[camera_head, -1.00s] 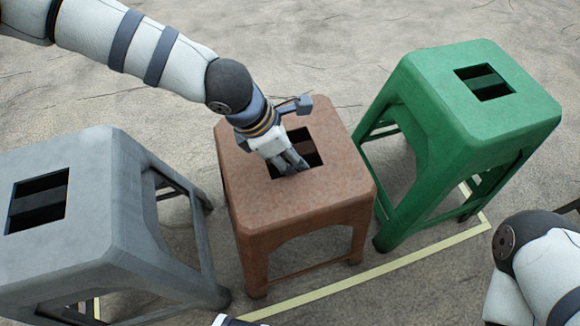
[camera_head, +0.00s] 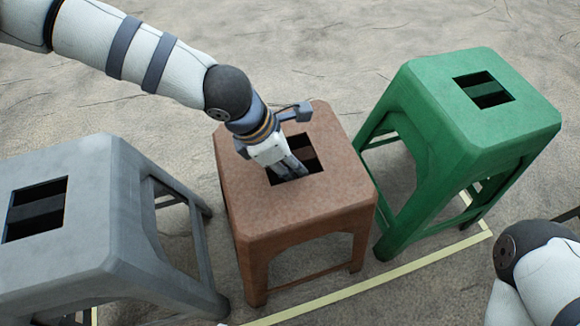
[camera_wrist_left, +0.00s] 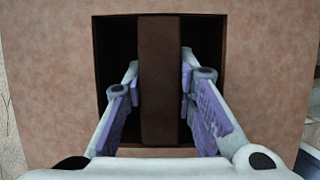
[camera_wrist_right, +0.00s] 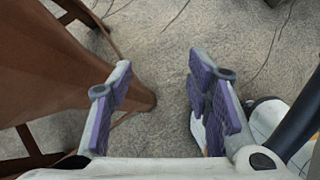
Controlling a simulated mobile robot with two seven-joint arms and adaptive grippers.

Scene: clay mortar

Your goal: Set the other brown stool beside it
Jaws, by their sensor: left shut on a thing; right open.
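A brown stool (camera_head: 300,205) stands upright in the middle of the head view, between a grey stool and a green stool. My left gripper (camera_head: 294,171) reaches down into the square opening in its seat. In the left wrist view the fingers (camera_wrist_left: 160,95) are on both sides of the brown bar (camera_wrist_left: 160,75) that crosses the opening, shut on it. My right gripper (camera_wrist_right: 155,90) is open and empty above the floor. In the right wrist view a reddish-brown stool's leg and side (camera_wrist_right: 45,65) show at the left.
The grey stool (camera_head: 75,215) stands close on the left and the green stool (camera_head: 480,110) close on the right. A pale yellow line (camera_head: 380,280) runs on the floor in front of the brown and green stools. Bare ground lies behind the stools.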

